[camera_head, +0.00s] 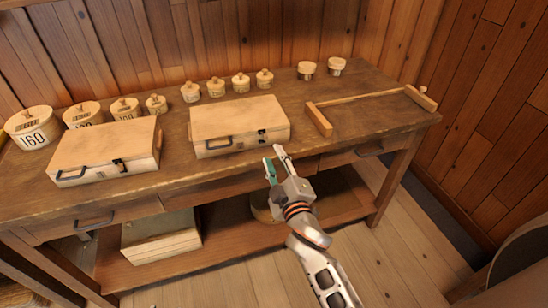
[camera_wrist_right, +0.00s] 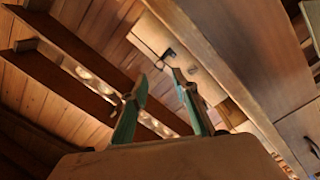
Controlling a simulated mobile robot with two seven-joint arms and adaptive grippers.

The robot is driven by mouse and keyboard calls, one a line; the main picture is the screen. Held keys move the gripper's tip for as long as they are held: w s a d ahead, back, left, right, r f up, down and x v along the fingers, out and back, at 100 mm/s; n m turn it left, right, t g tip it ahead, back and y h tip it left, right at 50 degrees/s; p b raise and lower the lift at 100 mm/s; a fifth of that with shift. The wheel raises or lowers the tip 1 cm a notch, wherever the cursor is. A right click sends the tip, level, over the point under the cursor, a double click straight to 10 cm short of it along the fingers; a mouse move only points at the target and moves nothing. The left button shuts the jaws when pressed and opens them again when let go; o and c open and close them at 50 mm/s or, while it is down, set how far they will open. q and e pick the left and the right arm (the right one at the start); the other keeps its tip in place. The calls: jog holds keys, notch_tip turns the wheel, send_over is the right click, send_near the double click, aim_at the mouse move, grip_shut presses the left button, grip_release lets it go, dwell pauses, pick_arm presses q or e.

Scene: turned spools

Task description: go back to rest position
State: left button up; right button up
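My right gripper (camera_head: 274,156) is in front of the workbench's front edge in the head view, below the right wooden case and apart from it as far as I can tell. In the right wrist view its two green-padded fingers (camera_wrist_right: 159,82) stand apart with nothing between them. My left gripper shows in neither view.
The workbench (camera_head: 345,98) carries two latched wooden cases (camera_head: 105,146) (camera_head: 240,117), several lidded round containers (camera_head: 32,128) and a wooden bar frame (camera_head: 365,97). A box (camera_head: 160,238) stands on the lower shelf.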

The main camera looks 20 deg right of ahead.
jog(key=s+d+f+m+g+y, duration=0.2)
jog(key=s+f+m+g, duration=0.4)
jog(key=s+f, duration=1.8)
jog(key=shift+d+g+y, duration=0.35)
jog(key=shift+g+y, duration=0.25)
jog(key=shift+f, duration=0.1)
dwell(0.9)
